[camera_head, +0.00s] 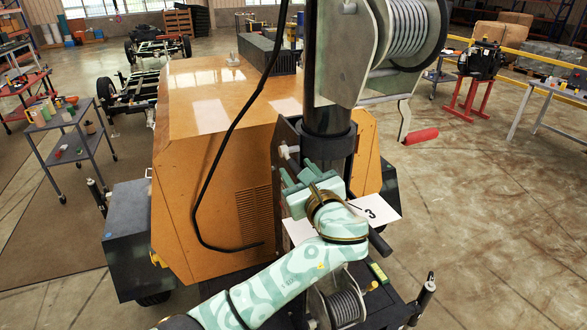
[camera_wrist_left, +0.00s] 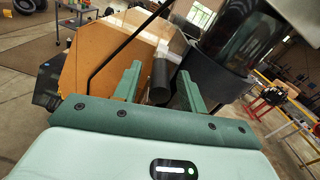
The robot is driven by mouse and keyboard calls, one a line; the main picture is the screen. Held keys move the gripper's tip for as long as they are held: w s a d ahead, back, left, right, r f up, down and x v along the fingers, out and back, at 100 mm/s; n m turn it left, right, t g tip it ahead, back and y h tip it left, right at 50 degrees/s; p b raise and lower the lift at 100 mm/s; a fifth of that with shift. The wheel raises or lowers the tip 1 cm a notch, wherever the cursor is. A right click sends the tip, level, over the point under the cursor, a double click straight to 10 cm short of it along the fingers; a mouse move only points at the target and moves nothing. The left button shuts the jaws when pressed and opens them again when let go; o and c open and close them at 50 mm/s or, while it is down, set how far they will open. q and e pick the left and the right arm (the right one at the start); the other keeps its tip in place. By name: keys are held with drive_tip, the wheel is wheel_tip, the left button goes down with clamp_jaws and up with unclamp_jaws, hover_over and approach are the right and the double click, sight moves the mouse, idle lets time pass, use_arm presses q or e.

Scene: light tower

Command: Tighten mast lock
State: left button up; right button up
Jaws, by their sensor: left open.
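The black mast (camera_head: 328,95) rises from a dark collar beside the orange generator housing (camera_head: 215,205). A pale lock fitting (camera_head: 290,151) shows at the left of the mast collar. In the left wrist view, a black cylindrical knob (camera_wrist_left: 160,82) of the mast lock lies between the fingers, with a pale piece behind it. My left gripper (camera_head: 297,171) is open just in front of the mast base, its green fingers pointing at the lock. In the wrist view the fingers (camera_wrist_left: 160,68) stand either side of the knob, with gaps; contact cannot be told. My right gripper is out of view.
A cable winch (camera_head: 408,30) with a red crank handle (camera_head: 421,136) hangs on the mast above right. A black cable (camera_head: 228,140) drapes over the housing. A lower cable reel (camera_head: 343,306) sits beneath my arm.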

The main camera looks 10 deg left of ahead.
use_arm(q)
drive_tip(key=shift+s, duration=0.1)
clamp_jaws()
drive_tip(key=shift+f+t+b, duration=0.3)
drive_tip(key=shift+b, duration=0.2)
drive_tip(key=f+t+y+b, duration=0.1)
drive_tip(key=t+b, duration=0.1)
drive_tip(key=b, duration=0.3)
drive_tip(key=w+f+t+y+b, duration=0.1)
drive_tip(key=f+b, duration=0.1)
drive_tip(key=b, duration=0.3)
drive_tip(key=f+t+y+b, duration=0.1)
drive_tip(key=f+t+b, duration=0.1)
drive_tip(key=b, duration=0.3)
drive_tip(key=shift+w+a+f+t+b, duration=0.1)
drive_tip(key=shift+w+a+t+b, duration=0.2)
drive_tip(key=shift+a+b, duration=0.1)
